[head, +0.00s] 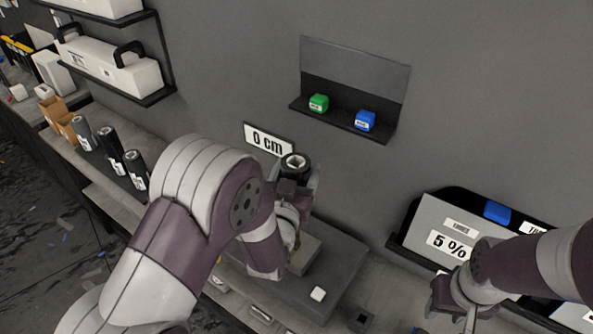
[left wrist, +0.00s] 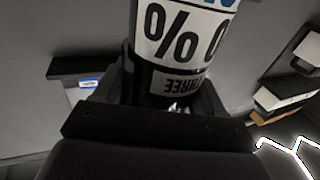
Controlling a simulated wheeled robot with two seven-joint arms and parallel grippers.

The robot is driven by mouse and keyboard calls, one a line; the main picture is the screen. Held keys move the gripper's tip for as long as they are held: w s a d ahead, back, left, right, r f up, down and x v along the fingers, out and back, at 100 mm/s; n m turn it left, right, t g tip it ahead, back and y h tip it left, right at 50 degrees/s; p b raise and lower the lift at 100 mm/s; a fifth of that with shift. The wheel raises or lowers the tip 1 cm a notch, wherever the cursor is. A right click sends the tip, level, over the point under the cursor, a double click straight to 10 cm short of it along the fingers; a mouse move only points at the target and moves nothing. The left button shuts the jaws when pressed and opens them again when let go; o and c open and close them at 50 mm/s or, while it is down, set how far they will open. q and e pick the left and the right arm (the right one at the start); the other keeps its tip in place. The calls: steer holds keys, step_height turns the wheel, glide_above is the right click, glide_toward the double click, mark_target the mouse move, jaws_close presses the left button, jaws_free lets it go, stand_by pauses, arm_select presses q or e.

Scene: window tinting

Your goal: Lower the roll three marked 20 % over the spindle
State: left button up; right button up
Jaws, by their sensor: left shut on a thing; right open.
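Roll three (head: 295,163) is a dark cylinder with a pale ring at its top end, held roughly upright in front of the grey wall. In the left wrist view its white label (left wrist: 185,35) shows "%" and a "THREE" band upside down. My left gripper (head: 292,195) is shut around the roll. The spindle cannot be made out; my arm and the roll cover the area below. A grey block (head: 305,256) on a flat grey plate (head: 345,270) shows beneath. My right gripper (head: 458,305) is open and apart, at the lower right.
A "0 cm" sign (head: 268,139) is on the wall behind the roll. A wall shelf (head: 345,124) holds a green and a blue cube. Three dark rolls (head: 109,150) stand on the left ledge. A "5 %" panel (head: 450,240) stands near my right arm.

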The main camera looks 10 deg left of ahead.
arm_select(q)
step_height(320, 180, down, 7)
steer(key=b, duration=0.6)
steer(key=shift+s, duration=0.1)
step_height(320, 180, down, 8)
steer(key=b, duration=0.8)
arm_select(e)
step_height(320, 180, down, 15)
steer(key=shift+f, duration=0.1)
arm_select(q)
steer(key=shift+f+b, duration=0.25)
steer(key=shift+b, duration=0.2)
arm_select(e)
steer(key=shift+f, duration=0.15)
arm_select(q)
steer(key=o, duration=1.3)
steer(key=shift+o, duration=0.3)
